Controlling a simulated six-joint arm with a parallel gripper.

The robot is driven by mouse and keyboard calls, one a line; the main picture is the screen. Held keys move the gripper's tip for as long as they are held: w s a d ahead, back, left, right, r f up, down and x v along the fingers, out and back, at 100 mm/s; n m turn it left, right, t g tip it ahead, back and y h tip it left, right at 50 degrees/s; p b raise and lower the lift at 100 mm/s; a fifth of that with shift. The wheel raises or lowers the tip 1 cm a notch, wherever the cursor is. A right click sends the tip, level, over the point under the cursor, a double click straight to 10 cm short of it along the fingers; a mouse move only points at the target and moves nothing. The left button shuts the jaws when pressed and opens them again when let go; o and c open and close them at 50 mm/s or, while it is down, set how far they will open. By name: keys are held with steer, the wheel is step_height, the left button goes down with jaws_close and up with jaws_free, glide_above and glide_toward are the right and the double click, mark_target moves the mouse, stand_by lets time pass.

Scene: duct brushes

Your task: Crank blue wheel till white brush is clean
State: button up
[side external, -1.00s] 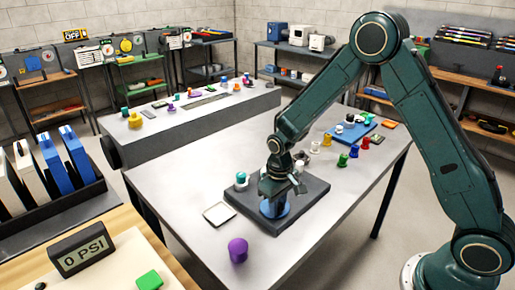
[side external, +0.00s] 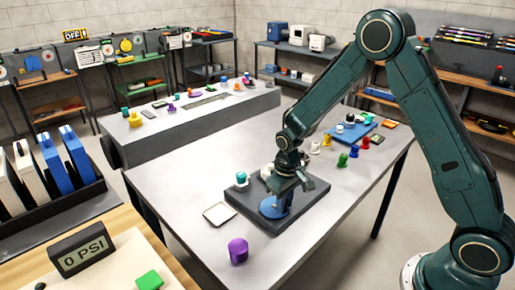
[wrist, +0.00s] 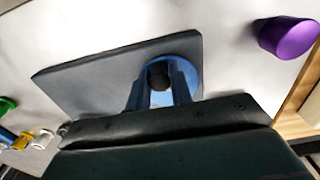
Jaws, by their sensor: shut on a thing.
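The blue wheel (side external: 270,209) lies flat on a dark grey board (side external: 314,196) on the bench; the blue wheel also shows in the wrist view (wrist: 193,68). My gripper (side external: 284,196) points down over the wheel's right side. In the wrist view its two blue-grey fingers (wrist: 160,88) are shut on a dark round knob (wrist: 158,72) on the wheel. A whitish part (side external: 266,172) shows just behind my gripper, partly hidden; I cannot tell whether it is the white brush or how clean it is.
A teal-topped white piece (side external: 241,179) stands at the board's left corner. A white square tray (side external: 218,214) and a purple cylinder (side external: 238,251) are in front. Several coloured pieces and a blue mat (side external: 352,133) are at the back right.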

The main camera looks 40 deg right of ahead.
steer(key=shift+d+r, duration=0.1)
steer(key=shift+w+d, duration=0.2)
steer(key=shift+d, duration=0.35)
steer(key=shift+d, duration=0.1)
steer(key=shift+w+d+f, duration=0.2)
steer(key=shift+w+d, duration=0.1)
steer(key=shift+d, duration=0.1)
stand_by(0.4)
steer(key=shift+w+d, duration=0.3)
steer(key=shift+w, duration=0.3)
